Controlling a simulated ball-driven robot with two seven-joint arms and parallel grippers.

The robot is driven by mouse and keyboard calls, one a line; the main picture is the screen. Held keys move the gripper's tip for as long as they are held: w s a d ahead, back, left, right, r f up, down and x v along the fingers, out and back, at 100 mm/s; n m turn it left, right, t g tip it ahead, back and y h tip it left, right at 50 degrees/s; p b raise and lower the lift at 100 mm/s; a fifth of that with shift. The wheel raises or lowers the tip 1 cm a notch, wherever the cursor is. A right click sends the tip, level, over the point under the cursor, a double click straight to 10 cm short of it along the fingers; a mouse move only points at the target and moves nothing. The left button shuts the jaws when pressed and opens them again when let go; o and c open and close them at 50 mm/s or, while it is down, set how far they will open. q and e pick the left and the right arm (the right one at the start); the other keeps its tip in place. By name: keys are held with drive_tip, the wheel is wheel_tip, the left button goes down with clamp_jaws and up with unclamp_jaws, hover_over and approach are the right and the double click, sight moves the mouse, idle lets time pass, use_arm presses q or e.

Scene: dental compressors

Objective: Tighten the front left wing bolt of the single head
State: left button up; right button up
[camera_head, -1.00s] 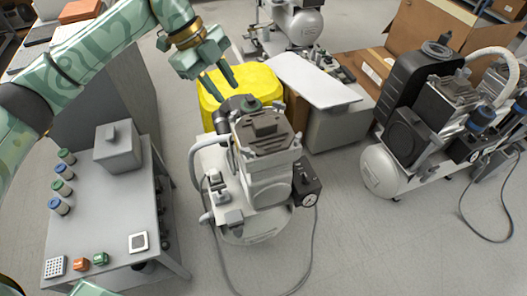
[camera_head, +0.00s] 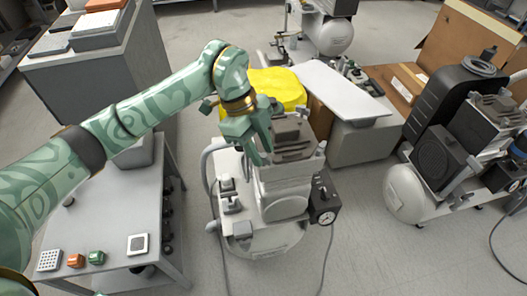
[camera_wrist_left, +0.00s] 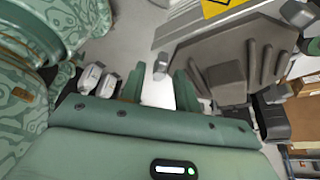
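The single-head compressor (camera_head: 285,205) stands on the floor in the middle of the head view, with its ribbed grey-brown head (camera_head: 293,150) on top. My left gripper (camera_head: 266,157) points down at the left front edge of that head. In the left wrist view my left gripper (camera_wrist_left: 160,88) has its two green fingers apart, with a gap between them. A small grey piece (camera_wrist_left: 160,67), perhaps the wing bolt, shows just beyond the gap. The head cover (camera_wrist_left: 232,60) lies right of the fingers. The gripper hides the head's front left corner in the head view. My right gripper is not seen.
A grey side table (camera_head: 120,215) on the left holds small orange and green blocks. A larger compressor (camera_head: 405,195) stands at the right. A black gauge box (camera_head: 323,200) juts from the compressor's right side.

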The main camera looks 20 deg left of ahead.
use_arm(q)
drive_tip(key=shift+d+f, duration=0.1)
drive_tip(key=shift+f, duration=0.25)
clamp_jaws()
